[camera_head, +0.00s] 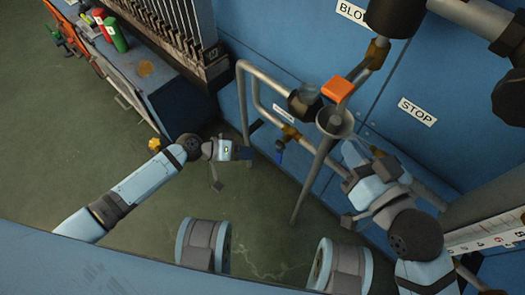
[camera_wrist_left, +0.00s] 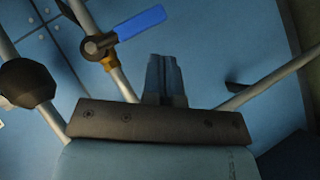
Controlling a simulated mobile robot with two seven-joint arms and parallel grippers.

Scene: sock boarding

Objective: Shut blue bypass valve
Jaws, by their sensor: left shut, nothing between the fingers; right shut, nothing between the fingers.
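The blue bypass valve lever (camera_head: 279,152) hangs below a brass fitting on a thin pipe by the blue wall. In the left wrist view the blue lever (camera_wrist_left: 141,23) points right and slightly up from its dark hub (camera_wrist_left: 98,46), and looks crosswise to its pipe. My left gripper (camera_head: 246,153) is shut and empty, just left of the lever in the head view. In the left wrist view its closed fingers (camera_wrist_left: 163,78) are below the lever, with a visible gap. My right gripper (camera_head: 353,157) is shut and empty, right of the funnel; its tips are hard to make out.
Another pipe valve with a dark round body (camera_head: 303,102) is close to the lever. A workbench (camera_head: 165,88) with bottles stands at left. Open floor lies below.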

